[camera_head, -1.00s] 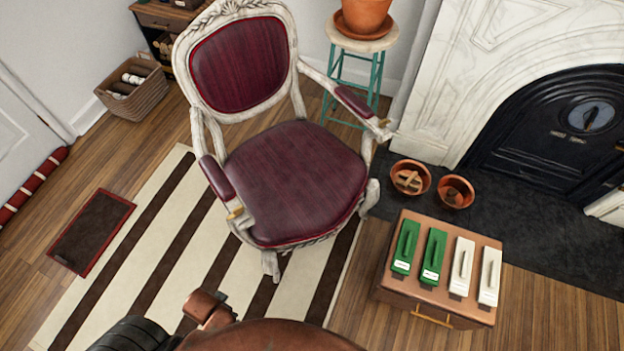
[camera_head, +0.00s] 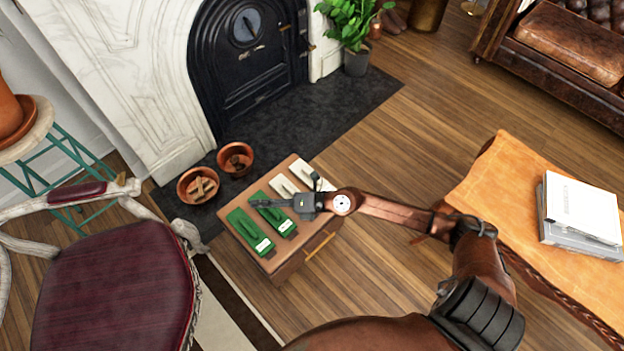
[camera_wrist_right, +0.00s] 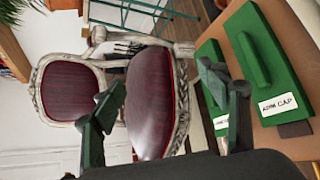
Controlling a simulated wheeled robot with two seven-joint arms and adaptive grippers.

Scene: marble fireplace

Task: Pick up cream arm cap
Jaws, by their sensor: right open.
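Two cream arm caps lie on the brown wooden box in the head view, the nearer one (camera_head: 281,185) and the farther one (camera_head: 301,172). Two green caps, (camera_head: 249,231) and (camera_head: 272,212), lie beside them. My right gripper (camera_head: 286,193) reaches in over the box and partly covers the cream caps. Its fingers are spread, with nothing seen between them. In the right wrist view the gripper (camera_wrist_right: 160,105) is open, and a green cap (camera_wrist_right: 262,65) labelled "ARM CAP" is at the right. No cream cap is clear there. My left gripper is not in view.
The box (camera_head: 240,205) stands by the dark hearth (camera_head: 350,110), with two terracotta pots (camera_head: 197,186) (camera_head: 236,159) behind it. A burgundy armchair (camera_head: 115,280) is at the left. An orange-topped table (camera_head: 510,190) with books is at the right. Wooden floor between is clear.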

